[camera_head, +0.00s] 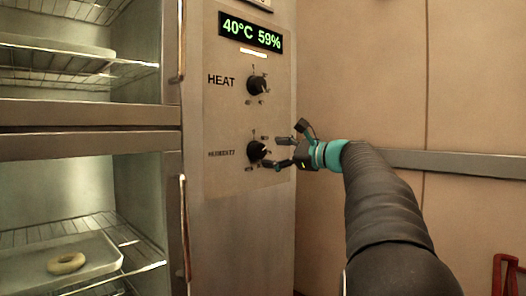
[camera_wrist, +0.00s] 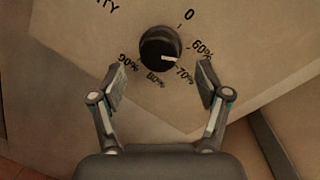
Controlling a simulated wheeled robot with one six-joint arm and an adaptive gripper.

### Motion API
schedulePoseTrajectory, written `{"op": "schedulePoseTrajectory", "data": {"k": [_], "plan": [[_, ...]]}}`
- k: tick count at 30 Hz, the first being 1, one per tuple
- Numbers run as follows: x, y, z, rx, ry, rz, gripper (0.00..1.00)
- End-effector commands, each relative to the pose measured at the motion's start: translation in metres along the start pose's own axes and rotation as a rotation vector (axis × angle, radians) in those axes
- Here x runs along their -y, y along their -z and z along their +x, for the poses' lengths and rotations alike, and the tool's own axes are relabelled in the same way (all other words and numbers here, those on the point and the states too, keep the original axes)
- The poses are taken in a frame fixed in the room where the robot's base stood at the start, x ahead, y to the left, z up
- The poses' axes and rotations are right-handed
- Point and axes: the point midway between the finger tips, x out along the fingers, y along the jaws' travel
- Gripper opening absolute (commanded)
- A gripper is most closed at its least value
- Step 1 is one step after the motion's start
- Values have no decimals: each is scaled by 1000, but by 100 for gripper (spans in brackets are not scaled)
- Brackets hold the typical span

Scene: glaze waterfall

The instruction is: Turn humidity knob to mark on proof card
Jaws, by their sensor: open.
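The black humidity knob (camera_head: 257,151) is on the steel control panel, below the heat knob. In the wrist view the humidity knob (camera_wrist: 157,44) has a white pointer facing right, around the 60% to 70% side. Marks 0, 60%, 70%, 80% and 90% are printed around it. My gripper (camera_head: 280,153) is just right of the knob in the head view. In the wrist view my gripper (camera_wrist: 160,83) is open, its two fingers spread to either side below the knob, apart from it. I cannot identify a readable proof card.
A display (camera_head: 250,33) above reads 40°C 59%, with a small pale strip under it. The heat knob (camera_head: 257,84) sits between the display and the humidity knob. An open-fronted cabinet at left holds racks and a tray with a dough ring (camera_head: 67,263). A wall rail (camera_head: 460,163) runs at right.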

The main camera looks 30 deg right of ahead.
Motion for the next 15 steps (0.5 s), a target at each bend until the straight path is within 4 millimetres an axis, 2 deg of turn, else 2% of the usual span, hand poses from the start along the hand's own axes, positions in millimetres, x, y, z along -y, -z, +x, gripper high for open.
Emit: {"op": "schedulePoseTrajectory", "data": {"k": [1, 6, 15], "plan": [[0, -1, 9, 2, -3, 0, 76], [0, 0, 31, 0, -2, 0, 76], [0, 0, 42, -1, -1, -1, 76]]}}
